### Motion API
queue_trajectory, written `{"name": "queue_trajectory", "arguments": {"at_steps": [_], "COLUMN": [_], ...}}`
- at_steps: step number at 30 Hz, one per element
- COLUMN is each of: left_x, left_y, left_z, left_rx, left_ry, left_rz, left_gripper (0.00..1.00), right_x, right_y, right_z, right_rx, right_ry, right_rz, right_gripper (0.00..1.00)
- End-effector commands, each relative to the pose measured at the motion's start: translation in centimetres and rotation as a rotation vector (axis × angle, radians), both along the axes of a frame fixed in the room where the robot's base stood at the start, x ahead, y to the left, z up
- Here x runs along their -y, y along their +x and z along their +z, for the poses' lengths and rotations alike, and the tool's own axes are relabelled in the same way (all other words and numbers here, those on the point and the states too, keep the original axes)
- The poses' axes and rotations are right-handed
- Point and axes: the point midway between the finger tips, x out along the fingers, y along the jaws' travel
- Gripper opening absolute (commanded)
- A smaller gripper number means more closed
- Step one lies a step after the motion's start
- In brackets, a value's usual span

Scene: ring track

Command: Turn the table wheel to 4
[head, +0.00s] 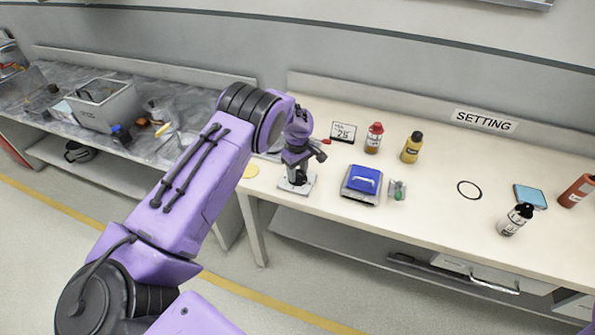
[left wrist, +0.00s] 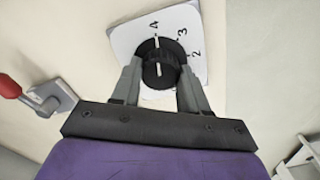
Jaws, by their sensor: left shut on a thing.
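The table wheel is a black ribbed knob (left wrist: 160,66) on a white dial plate (left wrist: 197,30) with the figures 4, 3 and 2 in view; the rest of the scale is hidden by my gripper. The knob's white line points up in the left wrist view, at about the 4 mark. My left gripper (left wrist: 160,88) has one finger on each side of the knob and is shut on it. In the head view the plate (head: 297,187) lies near the front edge, with my left gripper (head: 297,168) above it. My right gripper is out of view.
A red-handled part (left wrist: 60,98) sits left of the dial in the left wrist view. Right of the wheel stand a blue-topped scale (head: 362,184), a small green-marked part (head: 397,190) and bottles (head: 412,147). A number card (head: 343,132) stands behind.

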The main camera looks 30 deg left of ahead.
Motion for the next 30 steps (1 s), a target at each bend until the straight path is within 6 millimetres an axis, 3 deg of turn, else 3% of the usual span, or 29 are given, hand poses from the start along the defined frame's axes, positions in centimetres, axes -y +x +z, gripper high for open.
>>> {"name": "queue_trajectory", "arguments": {"at_steps": [2, 3, 5, 16, 27, 30], "left_x": [0.0, 0.0, 0.0, 0.0, 0.0, 0.0], "left_y": [0.2, 0.2, 0.1, 0.1, 0.1, 0.1], "left_z": [0.2, 0.2, 0.1, 0.7, 8.8, 10.0], "left_rx": [0.005, 0.005, 0.004, 0.003, 0.006, 0.004], "left_ry": [0.0, 0.0, 0.0, -0.001, 0.0, 0.0], "left_rz": [0.002, 0.002, 0.002, 0.0, 0.0, 0.0], "left_gripper": [0.14, 0.51, 0.7, 0.7, 0.7, 0.7], "right_x": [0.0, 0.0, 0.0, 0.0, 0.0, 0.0], "right_y": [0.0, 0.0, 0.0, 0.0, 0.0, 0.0], "right_z": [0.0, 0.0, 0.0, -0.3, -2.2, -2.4], "right_rx": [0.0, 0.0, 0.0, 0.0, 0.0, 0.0], "right_ry": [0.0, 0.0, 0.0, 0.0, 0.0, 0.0], "right_rz": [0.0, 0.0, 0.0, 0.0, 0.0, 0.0], "right_gripper": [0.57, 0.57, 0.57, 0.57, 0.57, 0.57]}}
